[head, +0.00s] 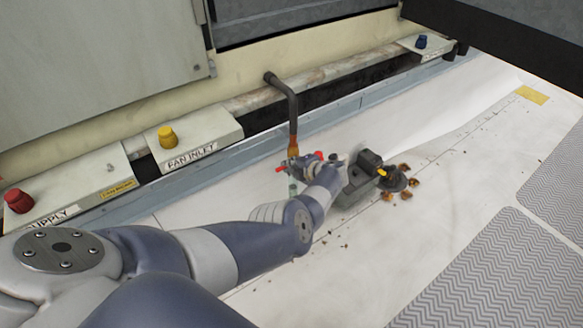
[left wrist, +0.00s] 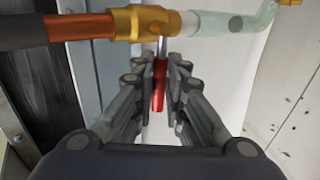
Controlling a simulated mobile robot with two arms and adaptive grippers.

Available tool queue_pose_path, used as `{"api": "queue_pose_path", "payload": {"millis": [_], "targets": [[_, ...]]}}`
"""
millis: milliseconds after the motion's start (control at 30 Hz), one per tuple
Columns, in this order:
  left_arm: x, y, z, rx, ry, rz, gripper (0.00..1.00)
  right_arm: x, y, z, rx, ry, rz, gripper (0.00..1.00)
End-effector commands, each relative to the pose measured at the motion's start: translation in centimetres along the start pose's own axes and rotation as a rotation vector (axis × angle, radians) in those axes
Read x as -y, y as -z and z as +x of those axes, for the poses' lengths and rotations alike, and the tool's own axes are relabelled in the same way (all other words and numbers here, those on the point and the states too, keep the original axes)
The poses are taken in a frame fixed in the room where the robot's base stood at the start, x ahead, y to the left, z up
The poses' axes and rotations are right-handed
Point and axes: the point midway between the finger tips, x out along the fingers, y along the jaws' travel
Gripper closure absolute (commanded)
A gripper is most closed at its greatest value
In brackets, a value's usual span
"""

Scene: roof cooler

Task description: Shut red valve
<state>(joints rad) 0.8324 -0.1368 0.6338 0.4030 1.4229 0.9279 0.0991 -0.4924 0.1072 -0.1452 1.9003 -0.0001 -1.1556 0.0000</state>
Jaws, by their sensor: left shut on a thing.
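The brass valve (left wrist: 158,22) sits on a pipe across the top of the left wrist view. It also shows in the head view (head: 293,152), at the lower end of the dark bent pipe. Its red handle (left wrist: 159,86) stands crosswise to the pipe, pointing down the picture, between the dark fingers of my left gripper (left wrist: 159,75). That gripper is shut on the handle. In the head view my left arm reaches in from the lower left and my wrist partly hides the valve. My right gripper is not in view.
Boxes with red (head: 19,200), yellow (head: 167,136) and blue (head: 421,41) knobs line the wall.

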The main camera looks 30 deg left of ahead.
Motion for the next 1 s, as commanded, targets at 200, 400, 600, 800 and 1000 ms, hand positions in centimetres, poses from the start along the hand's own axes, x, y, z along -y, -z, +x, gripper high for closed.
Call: {"api": "queue_pose_path", "payload": {"millis": [200,400,600,800,1000], "targets": [[0.16,0.02,-0.06,-0.003,0.002,0.008,1.00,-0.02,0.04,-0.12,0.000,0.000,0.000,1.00],[0.14,0.03,-0.04,-0.003,0.002,0.008,0.81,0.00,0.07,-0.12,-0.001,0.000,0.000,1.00],[0.06,0.03,-0.02,-0.003,0.001,0.006,0.68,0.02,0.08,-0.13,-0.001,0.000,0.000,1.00],[0.00,0.03,0.01,-0.003,0.000,0.005,0.68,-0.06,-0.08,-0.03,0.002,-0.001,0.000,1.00],[0.02,0.09,0.02,0.004,0.000,-0.007,0.68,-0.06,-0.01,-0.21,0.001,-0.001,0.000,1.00]]}}
